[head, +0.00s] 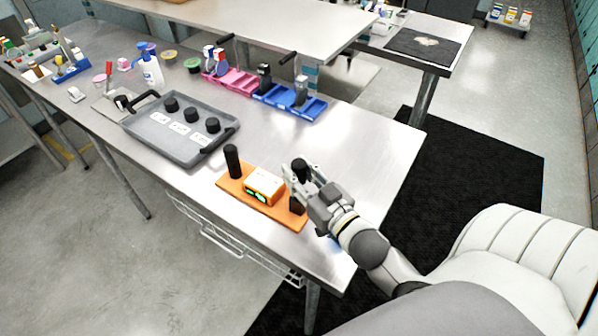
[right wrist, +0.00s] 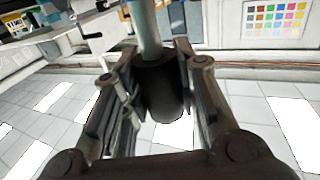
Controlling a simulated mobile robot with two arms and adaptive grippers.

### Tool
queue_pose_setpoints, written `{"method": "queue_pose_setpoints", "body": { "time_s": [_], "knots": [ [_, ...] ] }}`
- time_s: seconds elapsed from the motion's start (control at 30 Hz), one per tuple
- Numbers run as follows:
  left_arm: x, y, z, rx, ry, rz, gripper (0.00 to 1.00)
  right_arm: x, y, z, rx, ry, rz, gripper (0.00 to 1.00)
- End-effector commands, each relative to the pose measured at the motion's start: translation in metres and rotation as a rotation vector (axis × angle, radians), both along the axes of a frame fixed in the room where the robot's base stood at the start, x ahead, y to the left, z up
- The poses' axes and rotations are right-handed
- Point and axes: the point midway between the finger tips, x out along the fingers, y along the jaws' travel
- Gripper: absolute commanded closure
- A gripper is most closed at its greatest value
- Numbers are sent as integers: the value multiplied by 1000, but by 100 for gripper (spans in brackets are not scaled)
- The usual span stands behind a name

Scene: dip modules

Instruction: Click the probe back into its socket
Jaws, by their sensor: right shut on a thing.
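An orange board (head: 261,205) lies near the front edge of the metal table and carries an orange-and-white meter (head: 265,187) with a green display. A black upright cylinder (head: 232,160) stands at the board's left end, and a black block (head: 297,206) is at its right end, partly behind my gripper. My right gripper (head: 301,176) is over that right end, shut on the dark probe (head: 299,166). In the right wrist view, the probe's dark rounded body (right wrist: 163,88) is between the fingers, with a grey-green shaft. Whether the probe touches the black block is hidden. My left gripper is not in view.
A grey tray (head: 160,139) with black knobs and white labels lies left of the board. Blue bins (head: 312,107) and pink bins (head: 241,84) stand behind. Bare tabletop (head: 370,140) lies to the right, up to the table's right edge.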

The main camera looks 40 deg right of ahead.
Motion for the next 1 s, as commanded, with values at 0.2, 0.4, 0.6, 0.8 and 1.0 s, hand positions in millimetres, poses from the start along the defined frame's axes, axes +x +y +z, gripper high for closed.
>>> {"method": "queue_pose_setpoints", "body": {
  "time_s": [0.2, 0.4, 0.6, 0.8, 1.0],
  "knots": [
    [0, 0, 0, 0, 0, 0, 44, 0, 0, -1, 1, -1, 0, 96],
    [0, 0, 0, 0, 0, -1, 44, 0, 0, -1, 1, -1, 0, 96],
    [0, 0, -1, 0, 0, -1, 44, 0, 0, -2, 1, -1, 0, 96],
    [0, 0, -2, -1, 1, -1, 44, 0, 0, -5, 1, 0, 0, 96],
    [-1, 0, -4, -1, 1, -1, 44, 0, 0, -10, 1, 0, -1, 96]
  ]
}}
